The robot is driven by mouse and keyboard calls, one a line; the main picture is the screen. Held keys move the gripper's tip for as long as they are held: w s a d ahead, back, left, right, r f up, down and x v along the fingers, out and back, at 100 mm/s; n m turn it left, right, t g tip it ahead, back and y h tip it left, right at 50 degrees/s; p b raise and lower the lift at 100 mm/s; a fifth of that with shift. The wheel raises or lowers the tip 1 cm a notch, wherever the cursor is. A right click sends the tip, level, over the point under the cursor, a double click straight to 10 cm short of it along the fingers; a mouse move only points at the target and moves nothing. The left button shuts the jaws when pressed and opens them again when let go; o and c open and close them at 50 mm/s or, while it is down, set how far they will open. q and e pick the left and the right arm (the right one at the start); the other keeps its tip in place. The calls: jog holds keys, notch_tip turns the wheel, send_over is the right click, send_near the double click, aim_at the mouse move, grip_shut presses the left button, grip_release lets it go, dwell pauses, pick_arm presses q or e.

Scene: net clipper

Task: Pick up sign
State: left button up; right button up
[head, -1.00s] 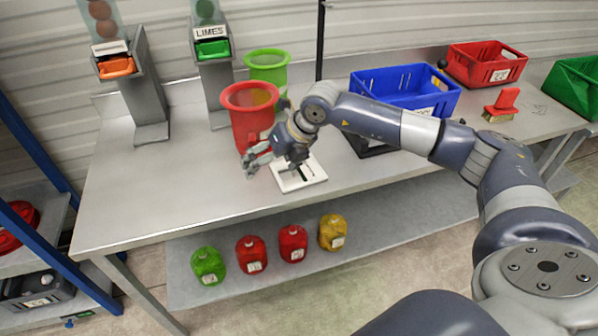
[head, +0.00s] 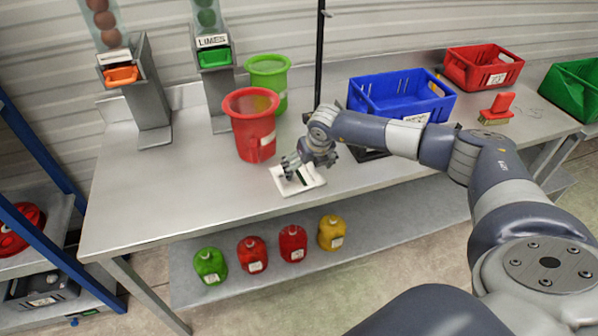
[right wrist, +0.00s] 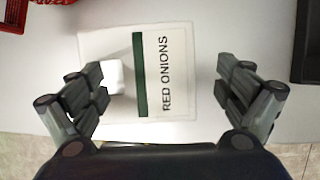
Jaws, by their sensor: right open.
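The sign is a white card (head: 303,183) lying on the metal table near its front edge. In the right wrist view the sign (right wrist: 183,90) has a green stripe and reads "RED ONIONS". A small white block (right wrist: 116,77) shows at its left side there. My right gripper (head: 295,172) is over the sign in the head view and covers part of it. In the right wrist view my right gripper (right wrist: 163,92) is open, with one finger on each side of the sign and nothing gripped. My left gripper is not in view.
A red bucket (head: 252,135) and a green bucket (head: 268,75) stand behind the sign. A blue crate (head: 385,92) and a red crate (head: 483,70) are to the right. Coloured jugs sit on the lower shelf.

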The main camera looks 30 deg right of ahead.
jog(key=shift+x, duration=0.8)
jog(key=shift+w, duration=0.1)
jog(key=shift+r, duration=0.1)
jog(key=shift+c, duration=0.3)
jog(key=c, duration=1.1)
jog(key=shift+r+b, duration=0.3)
jog(key=shift+r, duration=0.2)
notch_tip(320, 180, up, 2)
jog(key=shift+r+b, duration=0.15)
jog(key=shift+b, duration=0.6)
jog(key=s+d+b, duration=0.1)
jog(key=s+d, duration=0.2)
jog(key=s+d+r+b, duration=0.1)
jog(key=s+d+b, duration=0.1)
jog(key=s+d, duration=0.2)
jog(key=s+d+b, duration=0.2)
jog(key=s+d, duration=0.1)
jog(key=shift+s+d+r, duration=0.35)
jog(key=shift+s+d, duration=0.3)
